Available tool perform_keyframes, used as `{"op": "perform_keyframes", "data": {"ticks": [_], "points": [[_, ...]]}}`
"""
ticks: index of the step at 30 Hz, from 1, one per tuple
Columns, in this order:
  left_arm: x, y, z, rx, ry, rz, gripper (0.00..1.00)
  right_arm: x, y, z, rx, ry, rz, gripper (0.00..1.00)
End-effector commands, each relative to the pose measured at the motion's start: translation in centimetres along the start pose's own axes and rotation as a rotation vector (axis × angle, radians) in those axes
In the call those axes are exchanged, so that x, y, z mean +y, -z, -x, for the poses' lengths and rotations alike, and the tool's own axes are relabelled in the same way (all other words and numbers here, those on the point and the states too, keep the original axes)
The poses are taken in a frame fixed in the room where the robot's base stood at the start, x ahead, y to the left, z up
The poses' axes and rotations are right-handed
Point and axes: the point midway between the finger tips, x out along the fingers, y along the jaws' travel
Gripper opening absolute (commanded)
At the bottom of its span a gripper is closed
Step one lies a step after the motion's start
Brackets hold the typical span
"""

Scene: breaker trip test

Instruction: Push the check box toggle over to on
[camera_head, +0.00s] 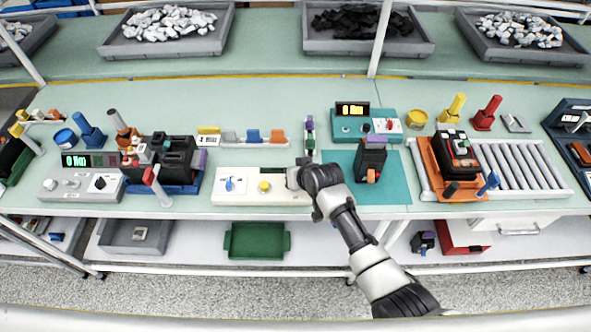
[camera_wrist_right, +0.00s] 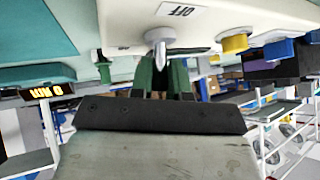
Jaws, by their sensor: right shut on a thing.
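The check box (camera_head: 240,199) is a long white box near the front edge of the bench in the head view. A yellow button (camera_head: 265,186) and a blue control (camera_head: 230,184) sit on it to the left. My right gripper (camera_head: 296,177) is at its right end and covers that end. In the wrist view the box (camera_wrist_right: 120,22) shows its OFF label and a pale grey toggle (camera_wrist_right: 159,40). The green fingers of my right gripper (camera_wrist_right: 161,66) are shut on the toggle. Its exact tilt is hard to tell. My left gripper is out of view.
A teal mat (camera_head: 398,188) with a dark breaker (camera_head: 370,160) lies just right of my right arm. A display unit (camera_head: 366,126) stands behind it. A grey test unit (camera_head: 80,188) stands left of the box.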

Motion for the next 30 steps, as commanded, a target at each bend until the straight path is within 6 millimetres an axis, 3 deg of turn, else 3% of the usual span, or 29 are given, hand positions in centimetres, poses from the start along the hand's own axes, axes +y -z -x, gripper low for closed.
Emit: {"op": "perform_keyframes", "data": {"ticks": [14,15,20,30], "points": [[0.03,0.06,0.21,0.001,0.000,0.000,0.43,0.07,-0.01,-0.08,-0.016,0.001,-0.008,0.00],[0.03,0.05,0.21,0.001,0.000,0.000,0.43,0.07,-0.01,-0.08,-0.016,0.001,-0.008,0.18],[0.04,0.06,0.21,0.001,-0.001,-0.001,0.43,0.07,-0.01,-0.07,-0.016,0.001,-0.007,0.41],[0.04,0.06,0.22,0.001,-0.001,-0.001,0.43,0.06,0.03,0.20,-0.014,0.001,-0.006,0.41]]}}
